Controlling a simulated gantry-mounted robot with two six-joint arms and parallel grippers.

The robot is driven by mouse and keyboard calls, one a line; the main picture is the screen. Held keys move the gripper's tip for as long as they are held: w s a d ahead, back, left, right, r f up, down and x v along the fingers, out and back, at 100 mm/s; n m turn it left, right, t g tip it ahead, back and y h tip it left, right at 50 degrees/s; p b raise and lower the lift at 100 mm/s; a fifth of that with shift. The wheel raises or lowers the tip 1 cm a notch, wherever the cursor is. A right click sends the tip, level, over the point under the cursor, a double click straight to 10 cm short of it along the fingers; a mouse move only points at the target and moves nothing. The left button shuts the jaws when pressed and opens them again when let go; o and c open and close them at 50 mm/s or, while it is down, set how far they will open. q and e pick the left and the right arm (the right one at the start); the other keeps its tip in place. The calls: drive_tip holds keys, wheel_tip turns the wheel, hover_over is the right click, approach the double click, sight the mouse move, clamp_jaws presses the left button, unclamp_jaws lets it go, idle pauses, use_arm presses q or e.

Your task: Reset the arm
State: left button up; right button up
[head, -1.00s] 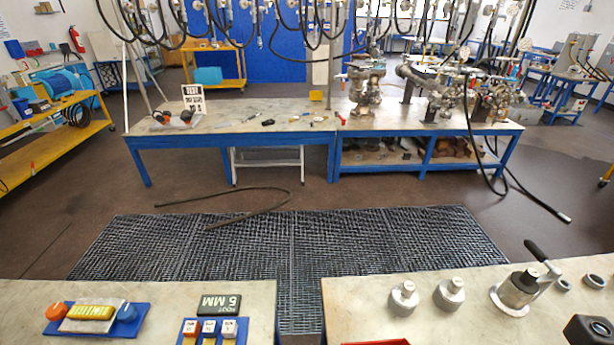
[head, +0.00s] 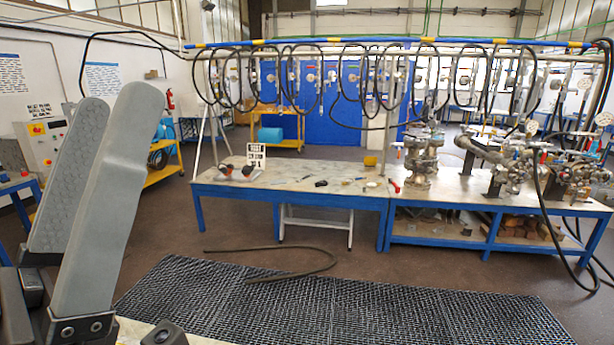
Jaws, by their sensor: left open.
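My left gripper (head: 117,98) is raised at the left side of the head view, close to the camera. Its two grey fingers point up and stand slightly apart, with nothing visible between them. The finger on the left shows a textured inner pad. The gripper hides part of the left wall and floor. My right gripper is not in view.
A blue-framed workbench (head: 290,196) stands across the room, with flanged vessels (head: 420,160) on its right part. A dark floor grating (head: 330,305) lies in front, with a bent hose (head: 275,248) behind it. Only a corner of a near table (head: 135,332) shows.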

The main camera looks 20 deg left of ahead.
use_arm(q)
drive_tip(key=w+f+m+g+y, duration=0.1)
drive_tip(key=w+f+g+y, duration=0.1)
drive_tip(key=w+f, duration=0.15)
wheel_tip(320, 180, up, 36)
drive_tip(key=h+p, duration=0.1)
drive_tip(key=p, duration=3.4)
drive_tip(key=shift+r+m, duration=0.15)
drive_tip(key=shift+m, duration=0.15)
